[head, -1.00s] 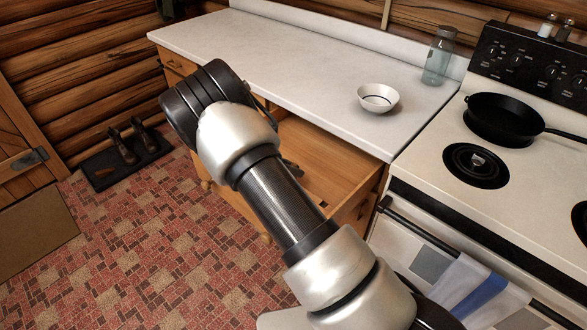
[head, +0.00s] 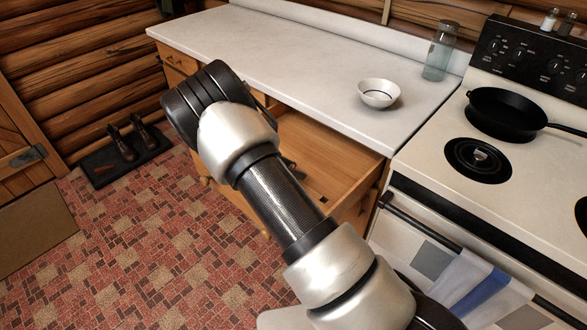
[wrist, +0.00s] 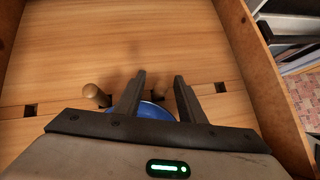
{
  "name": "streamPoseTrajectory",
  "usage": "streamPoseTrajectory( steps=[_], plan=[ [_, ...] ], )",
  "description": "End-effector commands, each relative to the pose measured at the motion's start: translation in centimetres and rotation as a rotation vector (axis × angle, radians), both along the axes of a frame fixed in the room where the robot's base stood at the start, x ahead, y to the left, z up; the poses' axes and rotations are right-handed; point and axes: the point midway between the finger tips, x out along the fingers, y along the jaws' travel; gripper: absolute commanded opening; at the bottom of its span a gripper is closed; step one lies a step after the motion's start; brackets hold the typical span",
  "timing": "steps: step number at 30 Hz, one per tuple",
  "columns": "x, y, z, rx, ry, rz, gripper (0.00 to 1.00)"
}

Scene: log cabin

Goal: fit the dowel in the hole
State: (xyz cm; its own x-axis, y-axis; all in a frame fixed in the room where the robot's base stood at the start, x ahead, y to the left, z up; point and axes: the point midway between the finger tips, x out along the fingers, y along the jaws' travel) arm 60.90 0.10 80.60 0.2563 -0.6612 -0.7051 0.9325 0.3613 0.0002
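In the wrist view, a rounded tan wooden peg (wrist: 95,94), which looks like the dowel, shows to the left of my fingers, apart from them. It appears tilted, and I cannot tell whether its lower end is in a hole. Dark square holes show in the wooden drawer bottom, one at the left (wrist: 30,110) and one right of my fingers (wrist: 220,87). My gripper (wrist: 159,76) is open, its two dark fingers apart. A blue rounded object (wrist: 156,111) shows between and behind them, partly hidden, with a small tan piece (wrist: 158,95) by its top edge.
The open drawer (head: 345,165) has side walls close to my gripper, the right wall (wrist: 262,75) nearest. A white bowl (head: 379,93) and a glass jar (head: 440,50) stand on the counter (head: 270,55). The stove (head: 440,130) with a black pan (head: 507,112) is at the right.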

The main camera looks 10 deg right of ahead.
Motion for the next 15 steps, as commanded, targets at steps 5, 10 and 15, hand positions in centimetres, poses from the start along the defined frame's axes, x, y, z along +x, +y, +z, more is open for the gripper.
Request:
streamPoseTrajectory(
  steps=[5, 10, 15],
  plan=[
    [0.0, 0.0, 0.0, 0.000, 0.000, 0.000, 0.36],
    [-0.1, 0.2, 0.3, 0.000, 0.000, 0.000, 0.36],
    [-0.6, 1.9, 2.0, 0.002, -0.002, 0.003, 0.36]
  ],
)
